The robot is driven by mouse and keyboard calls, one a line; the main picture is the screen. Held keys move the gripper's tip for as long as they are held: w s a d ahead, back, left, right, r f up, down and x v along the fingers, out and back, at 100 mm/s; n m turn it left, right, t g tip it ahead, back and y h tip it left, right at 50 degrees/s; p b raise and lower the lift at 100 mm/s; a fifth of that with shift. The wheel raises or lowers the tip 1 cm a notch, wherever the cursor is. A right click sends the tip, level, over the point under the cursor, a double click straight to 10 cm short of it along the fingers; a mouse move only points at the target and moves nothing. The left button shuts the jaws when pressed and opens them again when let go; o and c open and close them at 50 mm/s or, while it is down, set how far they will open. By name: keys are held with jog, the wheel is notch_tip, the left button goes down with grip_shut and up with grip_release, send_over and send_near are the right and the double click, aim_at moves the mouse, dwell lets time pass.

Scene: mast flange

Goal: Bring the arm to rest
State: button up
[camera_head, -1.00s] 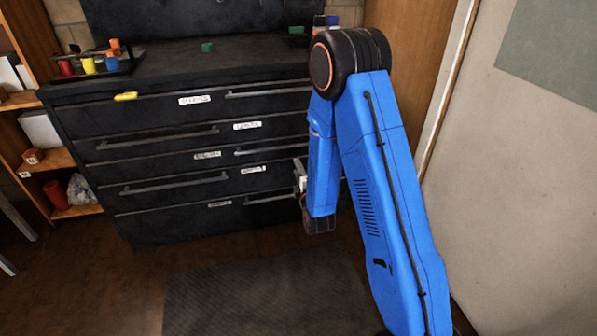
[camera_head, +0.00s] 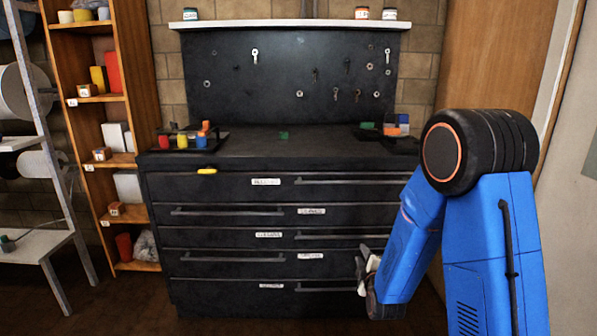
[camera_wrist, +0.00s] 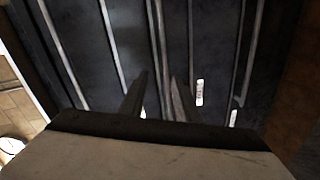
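My blue arm (camera_head: 490,240) is folded at its black elbow joint on the right of the head view, with the forearm hanging down. My gripper (camera_head: 362,272) is at the low end of the forearm, in front of the lower drawers of the black cabinet (camera_head: 235,222). In the wrist view the two dark fingers of my gripper (camera_wrist: 159,78) stand apart with drawer fronts showing between them. Nothing is held between them. The gap between the fingertips and the drawers cannot be judged.
The cabinet top holds a left tray (camera_head: 212,146) of coloured parts, a green block (camera_head: 283,135) and a right tray (camera_head: 400,145). A wooden shelf (camera_head: 133,150) and grey rack (camera_head: 60,190) stand left. Dark floor is left of my arm.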

jog(key=s+d+r+m+g, duration=0.1)
jog(key=s+r+m+g, duration=0.25)
jog(key=s+r, duration=0.3)
jog(key=s+d+r+m+g, duration=0.1)
jog(key=s+r+m+g, duration=0.1)
jog(key=s, duration=1)
jog(key=s+d+r+m+g, duration=0.2)
jog(key=s+r+m+g, duration=0.1)
jog(key=s, duration=1)
jog(key=s+d+r+m+g, duration=0.2)
jog(key=s+r+m, duration=0.2)
jog(key=s, duration=0.9)
jog(key=shift+m+g, duration=0.35)
jog(key=shift+m, duration=0.9)
jog(key=shift+d, duration=0.1)
